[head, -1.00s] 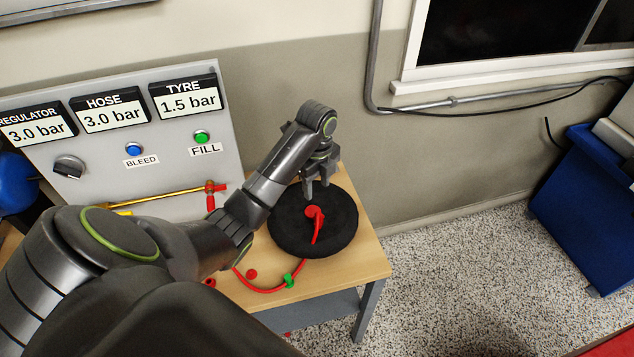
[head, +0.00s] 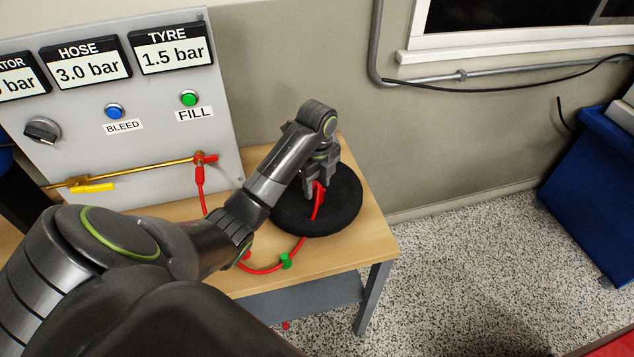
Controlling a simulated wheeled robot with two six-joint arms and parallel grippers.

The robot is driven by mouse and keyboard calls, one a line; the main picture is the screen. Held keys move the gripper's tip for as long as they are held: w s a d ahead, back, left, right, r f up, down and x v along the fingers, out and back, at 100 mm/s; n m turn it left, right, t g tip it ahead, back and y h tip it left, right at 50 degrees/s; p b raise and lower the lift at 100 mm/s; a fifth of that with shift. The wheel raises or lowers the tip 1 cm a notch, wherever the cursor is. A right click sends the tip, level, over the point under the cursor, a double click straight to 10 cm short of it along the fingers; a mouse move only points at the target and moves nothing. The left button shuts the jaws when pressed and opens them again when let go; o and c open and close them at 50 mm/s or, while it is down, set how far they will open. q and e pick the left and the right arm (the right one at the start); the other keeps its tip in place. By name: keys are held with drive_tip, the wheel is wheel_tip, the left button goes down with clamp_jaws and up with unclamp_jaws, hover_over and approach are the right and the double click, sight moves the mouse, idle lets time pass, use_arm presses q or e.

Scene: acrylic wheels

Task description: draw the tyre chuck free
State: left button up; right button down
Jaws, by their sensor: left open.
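The red tyre chuck (head: 319,190) sits at the middle of the black tyre (head: 340,215), which lies flat on the wooden bench. A red hose (head: 262,270) runs from the chuck over the tyre's near side and along the bench. My left gripper (head: 314,196) is over the tyre, pointing down, with its open fingers around or right beside the chuck. The fingers partly hide the chuck, and I cannot tell whether they touch it. My right gripper is not in view.
A grey panel (head: 150,135) stands behind the bench with gauges, a blue bleed button (head: 114,111), a green fill button (head: 189,97) and a brass pipe with a yellow lever (head: 92,187). A green clip (head: 286,261) sits on the hose. A blue cabinet (head: 590,180) stands right.

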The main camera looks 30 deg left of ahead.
sight(317, 192)
use_arm(q)
drive_tip(key=shift+f+b, duration=0.4)
drive_tip(key=shift+f, duration=1.4)
drive_tip(key=shift+c, duration=0.4)
clamp_jaws()
